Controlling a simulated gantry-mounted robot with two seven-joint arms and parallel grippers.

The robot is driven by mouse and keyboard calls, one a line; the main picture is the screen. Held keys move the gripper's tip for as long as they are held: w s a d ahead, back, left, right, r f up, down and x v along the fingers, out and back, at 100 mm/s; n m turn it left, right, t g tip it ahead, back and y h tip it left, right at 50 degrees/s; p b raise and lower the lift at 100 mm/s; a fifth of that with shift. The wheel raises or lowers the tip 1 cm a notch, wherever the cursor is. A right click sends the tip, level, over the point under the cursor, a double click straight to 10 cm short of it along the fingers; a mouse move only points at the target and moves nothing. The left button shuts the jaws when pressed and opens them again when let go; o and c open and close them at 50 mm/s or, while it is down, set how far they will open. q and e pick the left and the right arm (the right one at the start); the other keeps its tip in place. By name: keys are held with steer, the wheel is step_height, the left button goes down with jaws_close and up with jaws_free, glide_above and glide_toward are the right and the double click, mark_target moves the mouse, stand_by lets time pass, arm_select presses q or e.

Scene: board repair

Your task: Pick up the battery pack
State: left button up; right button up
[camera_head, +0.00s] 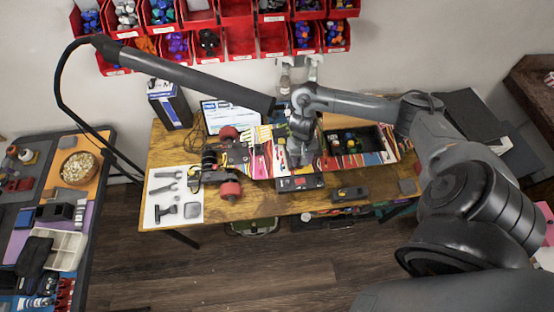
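A colourful skateboard (262,160) with red wheels lies across the wooden workbench, with an open dark compartment (350,141) in its right half. A dark flat box (299,184), possibly the battery pack, lies at the board's front edge. My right gripper (299,158) points down over the middle of the board, just behind this box. Its fingers are small and dark against the pattern, so I cannot tell whether they are open or hold anything. My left gripper is not in view.
A black lamp-like bar (190,78) on a thin curved pole spans above the bench's left side. A white tool mat (174,196) lies at the left. A dark device with yellow (350,194) lies at the front edge. Red bins (238,40) hang behind.

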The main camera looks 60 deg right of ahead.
steer(key=w+d+r+t, duration=0.1)
steer(key=w+d+r, duration=0.3)
steer(key=shift+h, duration=0.3)
steer(key=f, duration=0.1)
steer(key=f+b, duration=0.1)
steer(key=f, duration=0.2)
steer(key=shift+w+a+f, duration=0.15)
steer(key=shift+w+a, duration=0.1)
steer(key=shift+a, duration=0.05)
steer(key=shift+w+d+f, duration=0.1)
steer(key=shift+w+f, duration=0.05)
steer(key=shift+f, duration=0.7)
steer(key=shift+w+d+f, duration=0.1)
steer(key=shift+w+f, duration=0.05)
steer(key=shift+f, duration=0.7)
steer(key=shift+w+d+f, duration=0.1)
steer(key=shift+w+f, duration=0.05)
steer(key=shift+f, duration=1.1)
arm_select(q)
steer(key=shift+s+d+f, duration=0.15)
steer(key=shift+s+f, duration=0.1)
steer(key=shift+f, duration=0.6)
arm_select(e)
steer(key=shift+c, duration=0.5)
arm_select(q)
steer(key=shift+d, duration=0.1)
arm_select(e)
jaws_close()
